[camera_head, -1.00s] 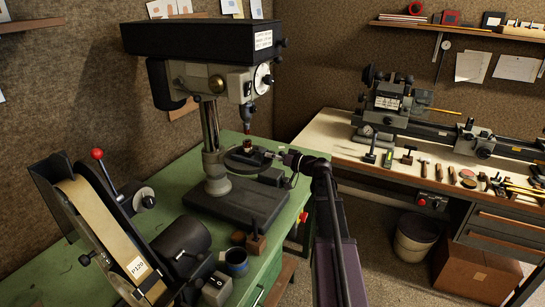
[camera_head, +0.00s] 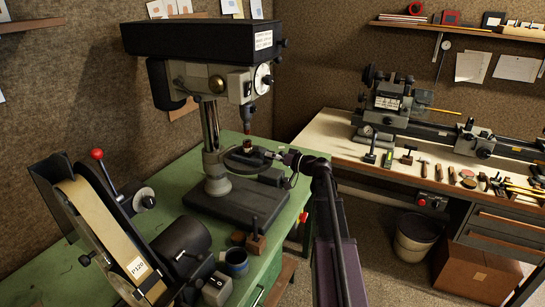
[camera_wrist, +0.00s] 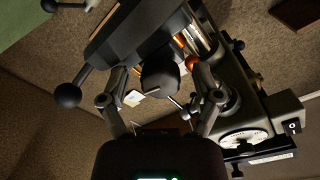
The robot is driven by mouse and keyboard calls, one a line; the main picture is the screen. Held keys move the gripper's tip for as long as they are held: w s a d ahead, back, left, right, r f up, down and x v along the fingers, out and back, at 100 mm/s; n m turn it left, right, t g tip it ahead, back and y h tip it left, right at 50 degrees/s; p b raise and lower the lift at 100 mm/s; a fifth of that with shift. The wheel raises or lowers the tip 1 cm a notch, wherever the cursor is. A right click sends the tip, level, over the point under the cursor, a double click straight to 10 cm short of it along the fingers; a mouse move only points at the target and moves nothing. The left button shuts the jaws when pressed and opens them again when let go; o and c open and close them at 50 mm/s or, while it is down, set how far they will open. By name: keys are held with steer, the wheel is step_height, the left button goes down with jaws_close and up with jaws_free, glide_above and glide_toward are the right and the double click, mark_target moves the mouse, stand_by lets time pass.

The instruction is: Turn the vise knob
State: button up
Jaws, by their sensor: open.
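The vise (camera_head: 247,157) sits on the round table of the drill press. Its dark body (camera_wrist: 140,32) fills the upper middle of the wrist view. The rounded black vise knob (camera_wrist: 159,82) shows between my two fingers there. My gripper (camera_wrist: 157,72) is open, with one finger on each side of the knob; gaps show between the fingers and the knob. In the head view my gripper (camera_head: 277,155) reaches the vise from the right, and the knob is too small or hidden to make out.
The drill press (camera_head: 210,75) stands over the vise; its dial (camera_wrist: 245,138) shows at lower right in the wrist view. A black ball-ended lever (camera_wrist: 67,95) is left of my fingers. A belt sander (camera_head: 110,235) occupies the green bench's near left.

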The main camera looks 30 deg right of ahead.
steer(key=shift+s, duration=0.1)
steer(key=v, duration=0.7)
steer(key=shift+d, duration=0.2)
steer(key=shift+s, duration=0.1)
stand_by(0.3)
steer(key=s+d+n, duration=0.4)
steer(key=s+n, duration=0.1)
steer(key=n, duration=0.3)
steer(key=shift+d+y, duration=0.15)
steer(key=shift+y, duration=0.15)
steer(key=shift+f, duration=0.1)
steer(key=x, duration=1.3)
steer(key=shift+w+a+f, duration=0.1)
steer(key=shift+w+a, duration=0.15)
steer(key=shift+a, duration=0.05)
